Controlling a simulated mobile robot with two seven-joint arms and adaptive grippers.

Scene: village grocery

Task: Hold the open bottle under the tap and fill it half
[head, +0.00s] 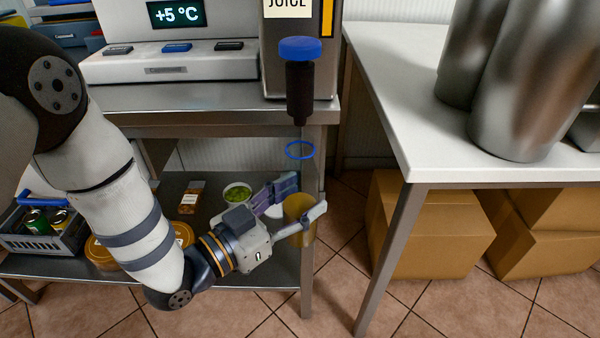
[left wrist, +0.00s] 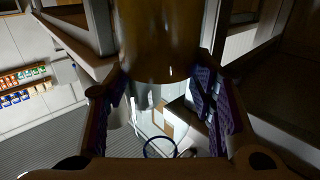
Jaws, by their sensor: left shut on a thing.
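A clear open bottle with a blue ring at its mouth (head: 300,150) stands upright below the tap (head: 302,95), a dark spout with a blue top. Amber liquid (head: 300,222) fills its lower part, its surface near finger height, roughly halfway up. The mouth is a little below the spout and apart from it; I cannot make out a stream. My left gripper (head: 305,195) is shut around the bottle's middle. In the left wrist view the bottle (left wrist: 155,45) appears inverted between the fingers (left wrist: 160,105), liquid at the top, blue ring below. My right gripper is not in view.
The tap is on the juice dispenser (head: 298,55) at the metal counter's edge (head: 200,117). A lower shelf holds a crate with cans (head: 40,238) and a green-filled bowl (head: 237,192). On the right are a white table (head: 400,100), metal canisters (head: 530,90) and cardboard boxes (head: 430,225).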

